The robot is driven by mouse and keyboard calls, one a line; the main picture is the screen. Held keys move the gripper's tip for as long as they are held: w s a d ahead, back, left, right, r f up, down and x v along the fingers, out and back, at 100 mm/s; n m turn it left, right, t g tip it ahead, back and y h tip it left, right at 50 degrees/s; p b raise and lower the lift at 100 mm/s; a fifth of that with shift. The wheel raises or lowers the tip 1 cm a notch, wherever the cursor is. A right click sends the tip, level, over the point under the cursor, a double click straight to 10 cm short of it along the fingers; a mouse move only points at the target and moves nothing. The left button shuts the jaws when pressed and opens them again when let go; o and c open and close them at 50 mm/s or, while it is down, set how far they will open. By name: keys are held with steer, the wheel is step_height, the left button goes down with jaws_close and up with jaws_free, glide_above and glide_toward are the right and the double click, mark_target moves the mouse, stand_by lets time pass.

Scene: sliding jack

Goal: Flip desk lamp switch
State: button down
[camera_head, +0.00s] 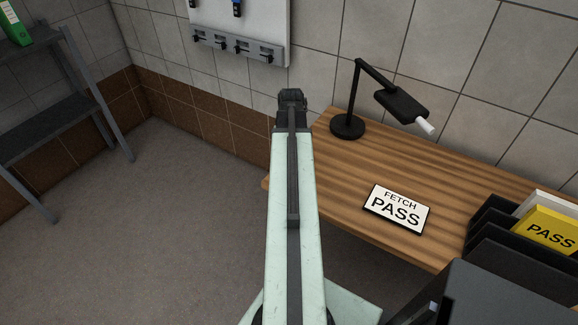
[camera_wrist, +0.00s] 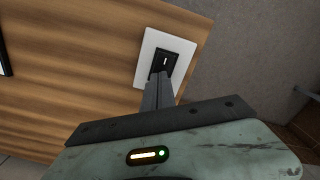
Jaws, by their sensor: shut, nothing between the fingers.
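The black desk lamp (camera_head: 402,104) stands at the back of the wooden desk, with a pale bulb end on its head. In the wrist view, a black rocker switch (camera_wrist: 167,61) with a short white mark sits in a white square plate (camera_wrist: 148,58) by the desk's edge. My gripper (camera_wrist: 161,84) is shut and empty, its fingertips right at the lower part of the switch. I cannot tell whether they touch it. My gripper also shows in the head view (camera_head: 291,97), left of the lamp at the desk's left end. The switch is hidden there by my arm.
On the wooden desk (camera_head: 440,165) lie a "FETCH PASS" sign (camera_head: 397,209) and, at the right, a black file holder (camera_head: 485,222) with a yellow "PASS" folder (camera_head: 548,232). A grey shelf (camera_head: 55,125) stands far left. The floor between is clear.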

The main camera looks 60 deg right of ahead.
steer(key=shift+f, duration=0.2)
steer(key=shift+r, duration=0.15)
step_height(320, 180, up, 7)
steer(key=p, duration=0.7)
